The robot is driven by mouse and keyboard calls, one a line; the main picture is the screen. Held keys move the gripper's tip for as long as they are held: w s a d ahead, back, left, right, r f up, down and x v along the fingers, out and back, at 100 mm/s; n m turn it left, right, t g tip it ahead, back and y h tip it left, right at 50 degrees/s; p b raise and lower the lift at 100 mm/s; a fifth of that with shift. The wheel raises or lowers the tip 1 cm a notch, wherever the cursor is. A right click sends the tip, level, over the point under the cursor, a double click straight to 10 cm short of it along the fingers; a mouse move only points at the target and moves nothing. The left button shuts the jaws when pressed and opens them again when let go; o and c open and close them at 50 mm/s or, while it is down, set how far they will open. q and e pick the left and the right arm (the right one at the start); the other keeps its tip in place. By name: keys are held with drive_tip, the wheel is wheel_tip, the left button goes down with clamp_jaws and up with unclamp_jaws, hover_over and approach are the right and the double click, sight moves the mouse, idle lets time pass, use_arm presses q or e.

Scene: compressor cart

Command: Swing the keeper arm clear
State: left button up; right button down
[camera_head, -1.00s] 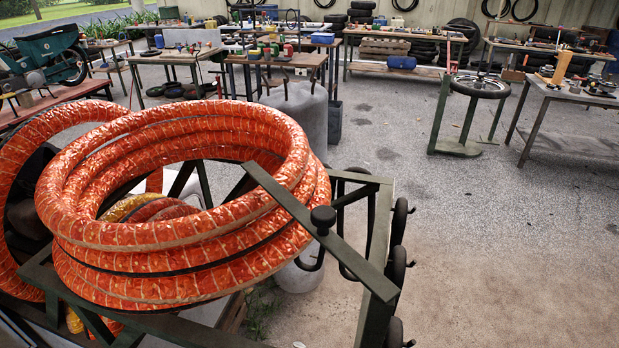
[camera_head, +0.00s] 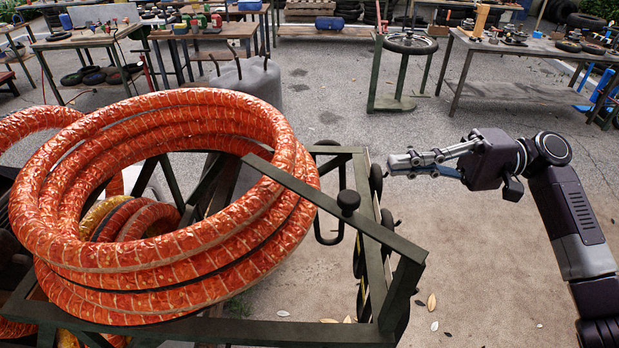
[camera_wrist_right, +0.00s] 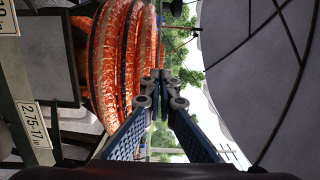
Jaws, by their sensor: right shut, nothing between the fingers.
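The keeper arm (camera_head: 300,190) is a dark green flat bar with a round black knob (camera_head: 348,201). It runs from the cart frame's front right corner up and back across the right side of the orange hose coil (camera_head: 160,262), over its edge. My right gripper (camera_head: 392,164) is shut and empty, in the air to the right of the cart, apart from the bar and knob. It also shows shut in the right wrist view (camera_wrist_right: 161,76), with the orange coil beyond it to the left. My left gripper is not in view.
The green cart frame (camera_head: 300,331) surrounds the coil, with black hooks (camera_head: 330,226) and wheels on its right side. Workbenches (camera_head: 520,48) and a green wheel stand (camera_head: 398,104) stand behind. The paved floor right of the cart is open.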

use_arm(q)
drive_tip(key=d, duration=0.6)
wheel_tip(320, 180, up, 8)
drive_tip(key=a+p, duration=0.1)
drive_tip(key=p, duration=0.6)
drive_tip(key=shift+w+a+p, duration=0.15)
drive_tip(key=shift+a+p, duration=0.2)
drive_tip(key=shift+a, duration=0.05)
use_arm(e)
drive_tip(key=s+a, duration=0.4)
drive_tip(key=a, duration=0.7)
drive_tip(key=shift+f, duration=0.15)
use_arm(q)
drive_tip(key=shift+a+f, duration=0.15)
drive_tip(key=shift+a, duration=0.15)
use_arm(e)
drive_tip(key=shift+s+a, duration=0.1)
